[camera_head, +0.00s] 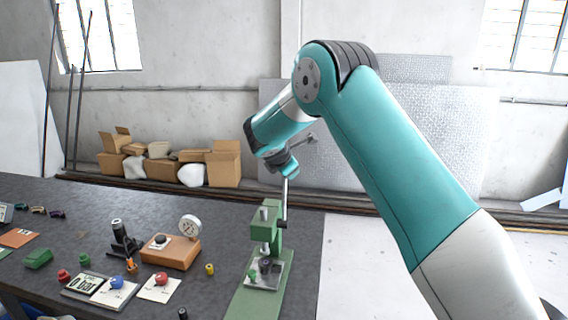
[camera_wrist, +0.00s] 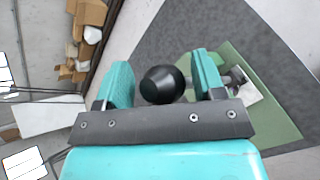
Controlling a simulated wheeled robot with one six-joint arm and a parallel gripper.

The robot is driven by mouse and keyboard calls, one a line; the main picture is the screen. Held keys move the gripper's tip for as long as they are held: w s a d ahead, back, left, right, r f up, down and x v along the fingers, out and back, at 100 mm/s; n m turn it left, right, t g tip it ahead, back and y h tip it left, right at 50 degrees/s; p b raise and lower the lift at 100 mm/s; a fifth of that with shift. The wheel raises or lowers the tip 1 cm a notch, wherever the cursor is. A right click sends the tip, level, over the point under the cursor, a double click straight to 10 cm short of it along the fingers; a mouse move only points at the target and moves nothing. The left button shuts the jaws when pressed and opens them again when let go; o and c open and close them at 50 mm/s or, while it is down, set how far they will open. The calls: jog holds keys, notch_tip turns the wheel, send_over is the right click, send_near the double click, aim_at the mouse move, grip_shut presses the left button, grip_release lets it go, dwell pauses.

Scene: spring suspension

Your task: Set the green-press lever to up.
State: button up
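The green press (camera_head: 271,215) stands on a green base at the front right of the dark table. Its lever (camera_head: 285,199), a thin metal rod, stands nearly upright beside the press head, and its top end meets my gripper (camera_head: 283,163). In the wrist view, the lever's round black knob (camera_wrist: 163,85) lies between the two teal fingers of my gripper (camera_wrist: 163,72). Narrow gaps show on both sides of the knob, so the fingers look open around it.
Left of the press are an orange block with a gauge (camera_head: 189,228), a black stand (camera_head: 121,238), a small yellow part (camera_head: 210,269) and white panels with a blue knob (camera_head: 116,283) and a red knob (camera_head: 161,279). Cardboard boxes (camera_head: 224,164) lie by the wall.

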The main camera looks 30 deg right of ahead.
jog(key=b+v, duration=0.6)
jog(key=v, duration=1.2)
jog(key=shift+b, duration=0.4)
jog(key=shift+f, duration=0.1)
jog(key=s+a+f+m+g+y+b, duration=0.1)
jog(key=s+a+f+m+y+b, duration=0.55)
jog(key=s+f, duration=0.5)
jog(key=s+a+f+m+g+y+b, duration=0.1)
jog(key=s+a+f+g+b, duration=0.1)
jog(key=s, duration=0.5)
jog(key=s+a+f+m+g+y+b, duration=0.2)
jog(key=s+a+f, duration=0.3)
jog(key=s, duration=0.3)
jog(key=s+a+f+m+g+y+b, duration=0.1)
jog(key=s+a+f, duration=0.3)
jog(key=s, duration=0.4)
jog(key=shift+a+f+m+g+y+b, duration=0.2)
jog(key=shift+f+m+g+y+b, duration=0.15)
jog(key=shift+f+g+y+b, duration=0.15)
jog(key=shift+d, duration=0.1)
